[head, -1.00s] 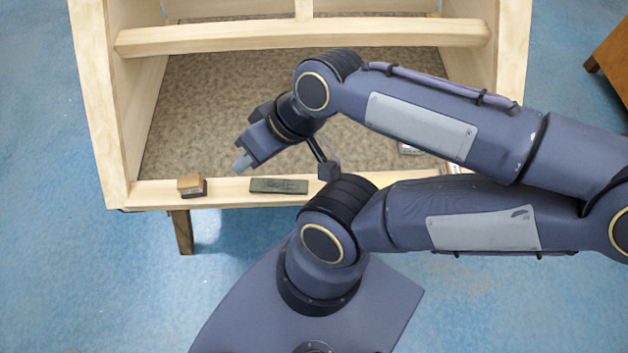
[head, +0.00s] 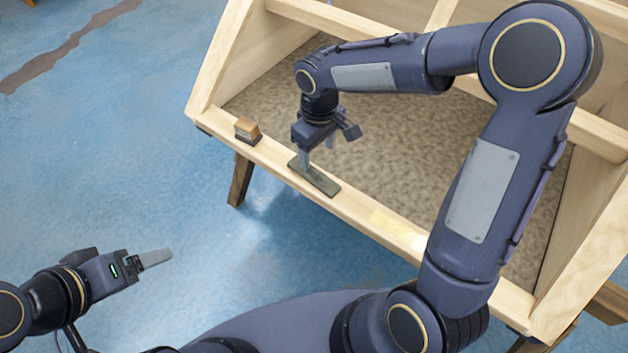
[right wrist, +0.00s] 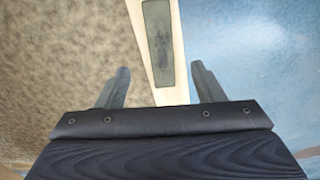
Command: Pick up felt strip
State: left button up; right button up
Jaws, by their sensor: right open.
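The felt strip (head: 316,177) is a flat grey-green strip lying on the front wooden rail of the bodyframe. In the right wrist view the strip (right wrist: 158,42) lies lengthwise along the pale rail, ahead of the fingers. My right gripper (head: 317,150) points down just above the strip in the head view. It is open and empty, and its fingers (right wrist: 162,85) stand apart on either side of the rail in the right wrist view. My left gripper (head: 155,258) is at the lower left over the blue floor, away from the frame; its jaw opening cannot be made out.
A small tan and dark block (head: 247,129) sits on the front rail (head: 275,152), left of the strip. The wooden bodyframe (head: 222,75) has side walls and a crossbar around a brown textured panel (head: 390,150). Blue floor (head: 120,150) lies open at the left.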

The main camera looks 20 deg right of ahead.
aim_at(315, 175)
jog(key=f, duration=0.6)
jog(key=f+b, duration=0.1)
jog(key=f, duration=0.2)
jog(key=shift+w+a, duration=0.25)
jog(key=shift+w, duration=0.05)
jog(key=c, duration=1.1)
